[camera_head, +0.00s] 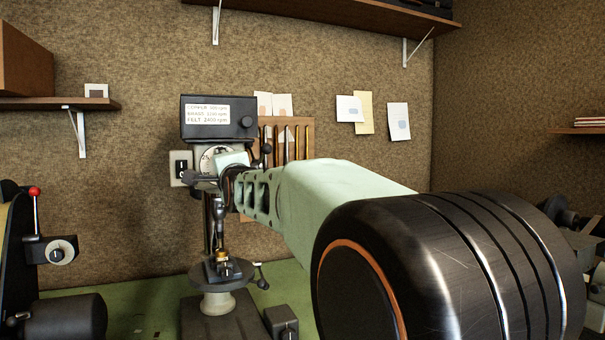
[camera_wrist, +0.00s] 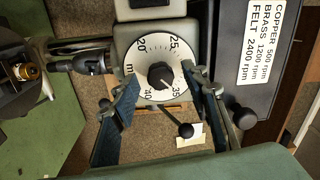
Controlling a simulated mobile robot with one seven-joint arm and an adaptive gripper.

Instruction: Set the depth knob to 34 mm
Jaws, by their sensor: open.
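The depth knob (camera_wrist: 161,75) is a small black knob at the centre of a round white dial (camera_wrist: 148,52) on the drill press head. The dial shows 20, 25, 35 and 40 and the letters mm; the exact setting is too small to read. In the head view the dial (camera_head: 208,153) is partly hidden behind my gripper. My gripper (camera_wrist: 164,77) is open, with one finger on each side of the knob in the wrist view. I see no clear contact with the knob.
A black box with a speed label (camera_head: 209,114) is beside the dial. A switch box (camera_head: 181,168) is on the left. A tool rack (camera_head: 295,140) hangs behind. A red-knobbed machine (camera_head: 35,215) stands at far left.

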